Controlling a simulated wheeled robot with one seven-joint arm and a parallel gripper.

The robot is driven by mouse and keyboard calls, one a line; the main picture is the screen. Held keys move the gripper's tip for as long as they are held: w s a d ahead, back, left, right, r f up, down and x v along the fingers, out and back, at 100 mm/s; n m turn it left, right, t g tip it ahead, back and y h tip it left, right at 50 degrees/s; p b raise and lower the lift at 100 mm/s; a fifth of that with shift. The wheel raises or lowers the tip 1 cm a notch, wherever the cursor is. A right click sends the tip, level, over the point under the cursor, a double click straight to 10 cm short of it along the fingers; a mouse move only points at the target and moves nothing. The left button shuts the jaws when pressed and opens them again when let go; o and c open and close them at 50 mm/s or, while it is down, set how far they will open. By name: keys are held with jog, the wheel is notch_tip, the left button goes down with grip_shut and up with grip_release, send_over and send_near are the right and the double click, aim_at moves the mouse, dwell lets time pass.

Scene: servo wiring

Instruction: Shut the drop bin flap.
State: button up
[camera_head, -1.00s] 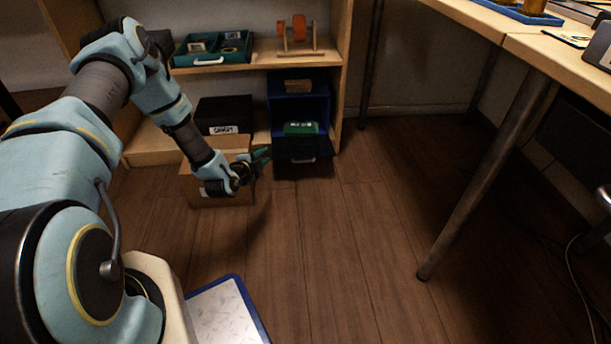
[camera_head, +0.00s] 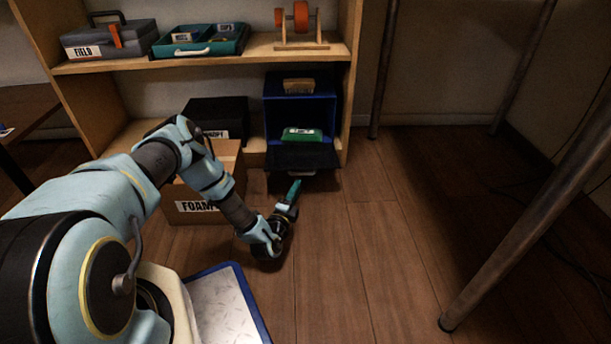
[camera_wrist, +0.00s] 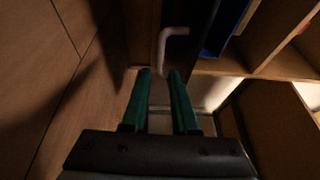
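The drop bin (camera_head: 329,107) is a blue box on the lower shelf, at its right end. Its dark flap (camera_head: 290,156) hangs open, folded down and outward at the bin's front, with a pale handle (camera_head: 305,172) near its outer edge. In the wrist view the handle (camera_wrist: 166,45) lies just beyond the fingertips, and part of the blue bin (camera_wrist: 222,30) shows to the right. My gripper (camera_head: 294,187) is low over the floor in front of the flap. Its two green fingers (camera_wrist: 159,74) are apart with nothing between them.
A green labelled item (camera_head: 302,135) sits inside the bin. A cardboard box (camera_head: 200,193) labelled FOAM stands left of my gripper, with a black box (camera_head: 215,115) behind it. A blue-rimmed tray (camera_head: 238,300) is at the front. The floor to the right is clear up to a table leg (camera_head: 530,230).

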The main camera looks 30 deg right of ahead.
aim_at(304, 173)
jog(key=b+x, duration=0.3)
jog(key=x, duration=0.4)
jog(key=shift+w+d+f, duration=0.1)
jog(key=shift+f, duration=0.1)
jog(key=shift+w+d+r+b, duration=0.15)
jog(key=shift+w+d+b, duration=0.25)
jog(key=shift+d, duration=0.05)
jog(key=shift+c, duration=0.4)
grip_shut()
dwell(0.4)
